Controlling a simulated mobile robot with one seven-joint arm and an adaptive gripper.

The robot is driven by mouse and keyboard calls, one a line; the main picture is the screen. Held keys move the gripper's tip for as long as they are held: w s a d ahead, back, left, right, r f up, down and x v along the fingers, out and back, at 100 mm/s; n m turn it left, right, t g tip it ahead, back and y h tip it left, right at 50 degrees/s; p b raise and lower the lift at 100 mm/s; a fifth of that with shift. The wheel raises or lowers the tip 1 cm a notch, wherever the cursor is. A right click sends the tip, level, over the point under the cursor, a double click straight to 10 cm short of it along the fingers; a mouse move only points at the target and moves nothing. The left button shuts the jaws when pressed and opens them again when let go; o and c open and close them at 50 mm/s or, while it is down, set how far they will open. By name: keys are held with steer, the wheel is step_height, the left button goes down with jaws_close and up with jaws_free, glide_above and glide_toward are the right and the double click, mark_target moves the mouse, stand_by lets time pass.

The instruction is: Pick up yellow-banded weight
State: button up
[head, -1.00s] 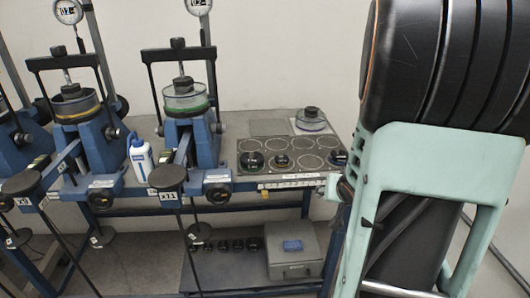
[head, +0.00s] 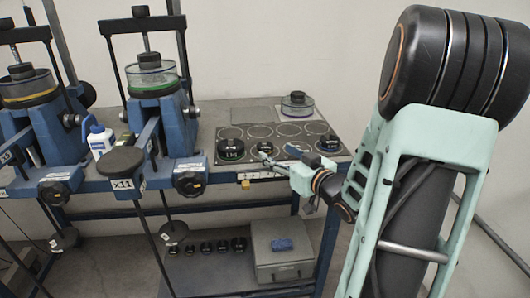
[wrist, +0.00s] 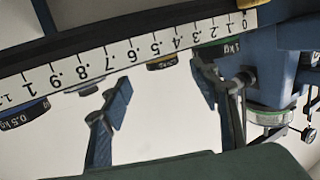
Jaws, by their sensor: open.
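The yellow-banded weight (head: 265,147) is a small dark disc at the front of the dark tray with ring markings. It stands between a green-banded weight (head: 231,149) and a blue-banded weight (head: 328,144). In the wrist view the yellow-banded weight (wrist: 162,63) shows partly below the ruler strip, beyond the gap between my fingers. My gripper (wrist: 160,92) is open, with nothing between its fingers. In the head view my gripper (head: 269,159) is at the tray's front edge, just in front of the yellow-banded weight; contact cannot be told.
The green-banded weight (wrist: 228,47) is close to my right finger in the wrist view. A ruler strip (wrist: 130,50) crosses that view. Blue presses (head: 160,105) and a white bottle (head: 100,140) stand left. A glass-like dish (head: 297,105) is behind the tray (head: 262,131). A grey box (head: 283,250) sits below.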

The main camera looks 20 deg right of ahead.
mark_target(267, 147)
steer(key=b+x, duration=0.1)
steer(key=x, duration=0.6)
steer(key=shift+w+a+b, duration=0.1)
steer(key=shift+a+b, duration=0.05)
steer(key=shift+b, duration=0.15)
steer(key=shift+r, duration=0.1)
steer(key=shift+c, duration=0.7)
steer(key=c, duration=1.1)
steer(key=shift+r, duration=0.1)
